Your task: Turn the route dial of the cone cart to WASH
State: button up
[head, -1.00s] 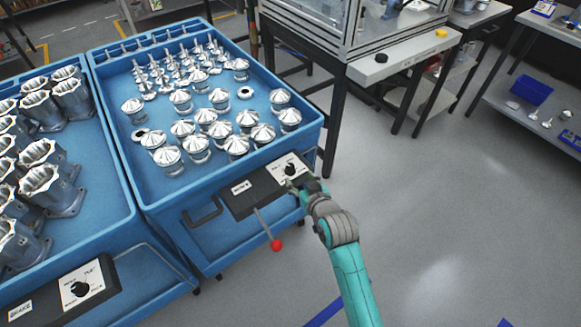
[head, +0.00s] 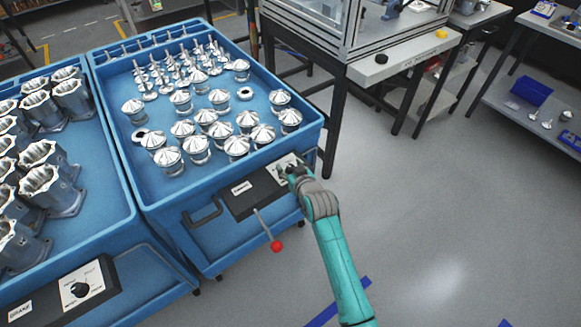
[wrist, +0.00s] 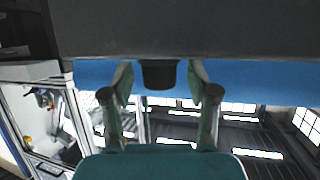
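The cone cart (head: 318,125) is a blue cart with silver cones on its top. Its black control panel (head: 232,203) is on the near end, with a white dial plate (head: 286,160) at the right. My gripper (head: 287,172) is at this plate and hides most of the dial and its lettering in the head view. In the wrist view, the black dial knob (wrist: 158,76) sits between the two fingers of my gripper (wrist: 159,82). The fingers are open, with a visible gap on each side of the knob. The dial's setting cannot be read.
A lever with a red ball (head: 276,246) hangs from the panel, left of my arm. A second blue cart with grey housings (head: 60,190) stands at the left, with its own dial (head: 80,289). The floor at the right is clear.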

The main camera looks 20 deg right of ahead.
grip_shut()
jog(key=shift+n+y, duration=0.3)
jog(key=n+g+y, duration=0.1)
jog(key=n+y, duration=0.2)
jog(key=n+g+y, duration=0.1)
jog(key=n+y, duration=0.1)
jog(key=y, duration=0.1)
jog(key=shift+d+n, duration=0.15)
jog(key=shift+n, duration=0.25)
jog(key=n+g+y, duration=0.3)
jog(key=shift+n+g+y, duration=0.7)
jog(key=shift+n+g, duration=0.4)
jog(key=shift+n, duration=0.1)
jog(key=shift+s+f, duration=0.1)
jog(key=shift+o, duration=0.2)
grip_release()
